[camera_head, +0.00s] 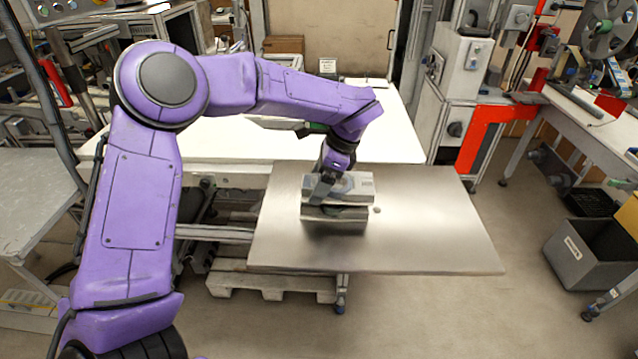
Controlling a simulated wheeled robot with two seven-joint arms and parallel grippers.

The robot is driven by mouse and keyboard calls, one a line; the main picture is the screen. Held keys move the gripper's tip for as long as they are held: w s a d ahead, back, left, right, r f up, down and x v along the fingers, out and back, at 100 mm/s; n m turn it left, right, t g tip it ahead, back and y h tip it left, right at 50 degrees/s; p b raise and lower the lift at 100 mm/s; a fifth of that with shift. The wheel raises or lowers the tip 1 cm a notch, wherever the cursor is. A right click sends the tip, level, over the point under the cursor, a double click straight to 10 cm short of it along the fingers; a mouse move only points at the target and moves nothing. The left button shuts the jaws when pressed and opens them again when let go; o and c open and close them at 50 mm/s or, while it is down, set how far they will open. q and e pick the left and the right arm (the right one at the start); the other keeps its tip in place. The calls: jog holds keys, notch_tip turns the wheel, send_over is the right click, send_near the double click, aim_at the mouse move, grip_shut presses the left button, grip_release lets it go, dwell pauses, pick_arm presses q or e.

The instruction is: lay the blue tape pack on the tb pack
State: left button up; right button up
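I cannot tell by colour which is the blue tape pack and which the tb pack. The fingers are small and partly merged with the upper pack, so their opening and grip are unclear. My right gripper is not in view.
The brushed metal table (430,230) is clear to the right and front of the packs. A grey bin (580,255) stands on the floor at right.

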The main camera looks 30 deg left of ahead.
aim_at(338, 181)
pick_arm(q)
jog(key=shift+f, duration=0.75)
jog(key=shift+a+f, duration=0.1)
jog(key=shift+f, duration=0.35)
jog(key=shift+f, duration=0.15)
jog(key=o, duration=0.9)
jog(key=shift+r, duration=0.4)
jog(key=b+v, duration=0.2)
jog(key=v, duration=0.8)
jog(key=shift+w+d+r, duration=0.15)
jog(key=shift+d+r, duration=0.15)
jog(key=shift+r, duration=0.05)
jog(key=shift+d+r, duration=0.1)
jog(key=shift+r, duration=0.3)
